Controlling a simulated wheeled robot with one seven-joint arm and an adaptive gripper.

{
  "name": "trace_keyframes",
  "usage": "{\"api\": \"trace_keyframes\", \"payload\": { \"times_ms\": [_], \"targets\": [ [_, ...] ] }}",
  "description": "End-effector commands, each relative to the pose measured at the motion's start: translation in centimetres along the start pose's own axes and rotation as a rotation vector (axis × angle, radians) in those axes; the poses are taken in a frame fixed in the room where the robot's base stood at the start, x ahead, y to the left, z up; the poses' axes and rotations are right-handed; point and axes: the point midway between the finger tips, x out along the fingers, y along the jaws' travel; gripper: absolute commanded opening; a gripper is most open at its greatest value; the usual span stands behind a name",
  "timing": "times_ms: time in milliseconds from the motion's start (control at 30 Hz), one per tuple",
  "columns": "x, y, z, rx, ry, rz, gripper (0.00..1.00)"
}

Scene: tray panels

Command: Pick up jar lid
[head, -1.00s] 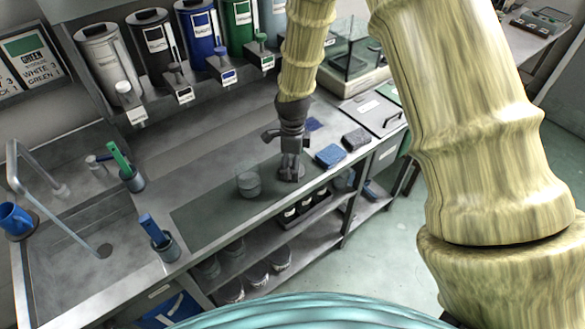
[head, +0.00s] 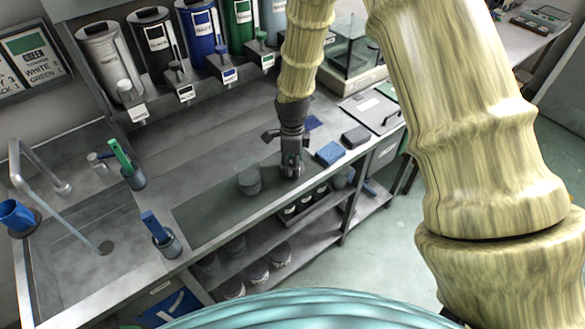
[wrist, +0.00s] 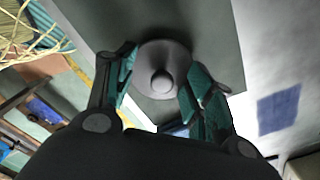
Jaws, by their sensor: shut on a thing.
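The jar lid (wrist: 165,58) is a grey disc with a round knob (wrist: 162,82) at its middle. In the wrist view my gripper (wrist: 161,86) has its two fingers on either side of the knob, shut on the lid. In the head view my gripper (head: 291,172) points down at the dark mat (head: 215,207) on the counter, and its fingers hide most of the lid. I cannot tell whether the lid touches the mat. A grey jar (head: 249,181) stands on the mat just left of my gripper, apart from it.
A blue sponge (head: 330,153) and a dark sponge (head: 356,136) lie right of my gripper. Several dispensers (head: 202,40) line the back wall. A sink tap (head: 38,165) is at the left. Jars stand on the shelf below the counter (head: 190,150).

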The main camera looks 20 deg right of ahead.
Motion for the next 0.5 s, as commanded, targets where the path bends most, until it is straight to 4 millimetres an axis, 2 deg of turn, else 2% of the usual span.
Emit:
{"api": "trace_keyframes", "payload": {
  "times_ms": [367, 433, 467, 500],
  "targets": [
    [0.4, 0.2, -0.1, 0.000, 0.003, 0.005, 0.36],
    [0.1, 0.2, -0.2, 0.000, 0.003, 0.005, 0.30],
    [-0.1, 0.2, -0.2, 0.000, 0.004, 0.005, 0.21],
    [-0.5, 0.2, -0.1, 0.000, 0.003, 0.004, 0.04]
  ]
}}
